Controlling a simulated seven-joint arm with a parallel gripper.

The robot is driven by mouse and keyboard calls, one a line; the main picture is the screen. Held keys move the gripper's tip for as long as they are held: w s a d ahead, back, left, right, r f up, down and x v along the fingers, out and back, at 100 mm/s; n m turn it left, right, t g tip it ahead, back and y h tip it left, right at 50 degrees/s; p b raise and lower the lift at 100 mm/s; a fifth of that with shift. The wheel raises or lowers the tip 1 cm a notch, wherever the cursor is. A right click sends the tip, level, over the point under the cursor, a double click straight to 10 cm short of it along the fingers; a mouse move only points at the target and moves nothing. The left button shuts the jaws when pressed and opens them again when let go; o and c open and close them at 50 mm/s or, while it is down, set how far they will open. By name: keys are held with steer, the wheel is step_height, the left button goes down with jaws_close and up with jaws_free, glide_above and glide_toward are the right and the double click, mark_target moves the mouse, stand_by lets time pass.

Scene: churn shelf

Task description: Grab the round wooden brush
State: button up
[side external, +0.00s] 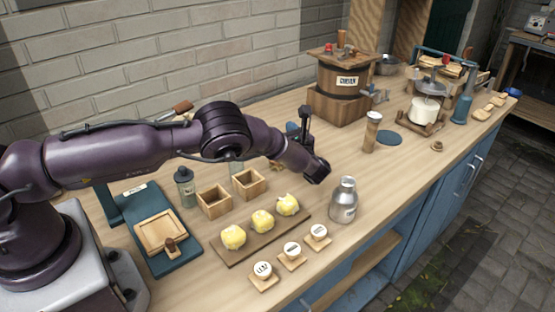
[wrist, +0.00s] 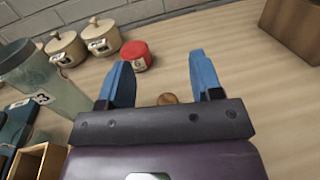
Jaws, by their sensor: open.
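My gripper (wrist: 163,80) shows in the wrist view with its two blue fingers spread apart and nothing held between them. A small round brown wooden piece (wrist: 168,99) shows low between the fingers, just above the gripper's dark front edge. It may be the round wooden brush, but its lower part is hidden by my gripper, so I cannot be sure. In the side view my gripper (side external: 299,122) is left of the churn, over the back of the bench and partly hidden by my wrist. I cannot make out the brush in the side view.
In the wrist view a red container (wrist: 136,56), lidded wooden pots (wrist: 102,36) and a tall bottle (wrist: 45,80) stand left of the fingers. The wooden churn (side external: 342,85) stands to the right. A metal bottle (side external: 343,202) and a butter board (side external: 238,255) are in front.

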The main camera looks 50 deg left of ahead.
steer(key=f, duration=0.6)
steer(key=shift+a, duration=0.2)
steer(key=shift+x, duration=0.8)
steer(key=shift+w+a+r, duration=0.15)
steer(key=shift+a, duration=0.4)
steer(key=c, duration=1)
